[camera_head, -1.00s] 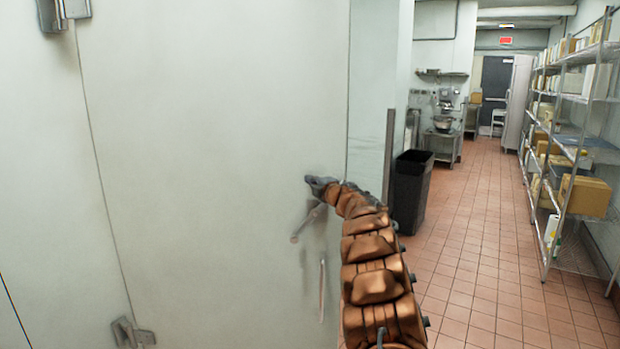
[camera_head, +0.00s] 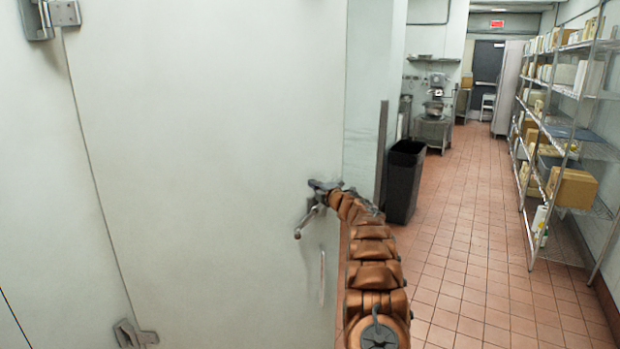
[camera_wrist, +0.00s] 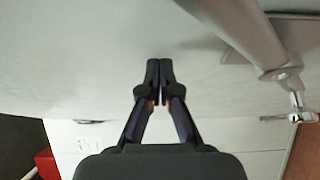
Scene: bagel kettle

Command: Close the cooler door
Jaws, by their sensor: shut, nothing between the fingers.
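The cooler door (camera_head: 205,160) is a large pale panel filling the left half of the head view, with hinges at its left edge. A metal handle lever (camera_head: 305,222) sits near its right edge, and a slim vertical pull (camera_head: 322,278) is below it. My gripper (camera_head: 314,184) is at the door face beside the lever, partly hidden by my arm. In the wrist view my gripper (camera_wrist: 160,64) is shut and empty, its tips at or very near the pale door surface (camera_wrist: 70,60). The metal lever (camera_wrist: 240,30) runs along the right of that view. Contact cannot be told.
A black bin (camera_head: 404,182) stands just right of the door edge. Wire shelving (camera_head: 560,130) with boxes lines the right wall. The tiled floor (camera_head: 465,215) between them is clear. A mixer (camera_head: 435,100) stands on a table farther back.

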